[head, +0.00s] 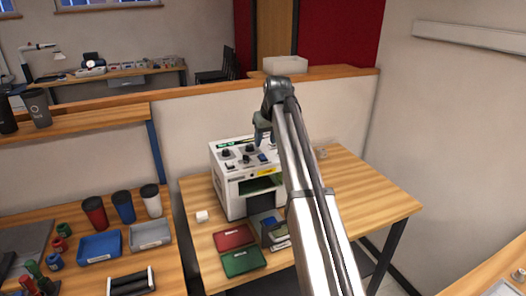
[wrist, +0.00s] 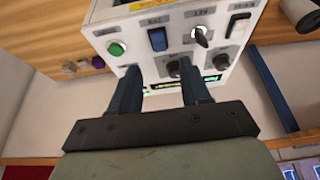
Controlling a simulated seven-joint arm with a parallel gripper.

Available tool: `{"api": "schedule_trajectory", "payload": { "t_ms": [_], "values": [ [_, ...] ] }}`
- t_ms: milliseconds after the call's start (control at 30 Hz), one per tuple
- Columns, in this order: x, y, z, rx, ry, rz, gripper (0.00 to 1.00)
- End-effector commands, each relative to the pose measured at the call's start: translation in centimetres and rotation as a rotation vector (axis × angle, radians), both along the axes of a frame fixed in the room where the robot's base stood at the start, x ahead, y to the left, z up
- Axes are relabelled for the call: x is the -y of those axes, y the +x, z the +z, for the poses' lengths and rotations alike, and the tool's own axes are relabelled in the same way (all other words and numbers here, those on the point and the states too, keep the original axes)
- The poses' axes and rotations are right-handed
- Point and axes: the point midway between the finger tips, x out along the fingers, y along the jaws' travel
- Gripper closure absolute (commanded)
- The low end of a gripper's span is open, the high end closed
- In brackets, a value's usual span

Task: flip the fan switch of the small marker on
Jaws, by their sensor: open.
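The small marker (head: 229,185) is a white box-shaped machine on a wooden table, with knobs and switches on its top panel. In the wrist view its panel (wrist: 222,52) shows a green button (wrist: 117,48), a blue rocker switch (wrist: 157,40), a key switch (wrist: 200,37) and several black knobs. My gripper (head: 262,130) is above the panel. In the wrist view my gripper (wrist: 159,78) is open and empty, its fingertips near the lower panel edge; contact is unclear.
A red tray (head: 233,237) and a green tray (head: 243,262) lie in front of the marker. A small white object (head: 201,216) is at its left. The table's right side (head: 365,200) is mostly clear. A left bench holds cups (head: 123,207) and trays.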

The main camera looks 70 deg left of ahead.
Motion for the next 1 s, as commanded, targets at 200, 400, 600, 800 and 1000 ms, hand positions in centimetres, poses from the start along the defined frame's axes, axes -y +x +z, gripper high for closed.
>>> {"api": "schedule_trajectory", "payload": {
  "t_ms": [200, 400, 600, 800, 1000],
  "values": [
    [-1.4, 0.0, -3.4, 0.001, -0.001, 0.000, 0.53],
    [-2.2, 0.0, -5.4, 0.001, 0.000, 0.000, 0.53],
    [-2.5, 0.0, -6.1, 0.002, 0.001, -0.001, 0.53],
    [-2.5, 0.0, -6.1, 0.002, 0.002, -0.001, 0.53],
    [-2.5, 0.0, -6.1, 0.002, 0.001, -0.001, 0.66]
  ]
}}
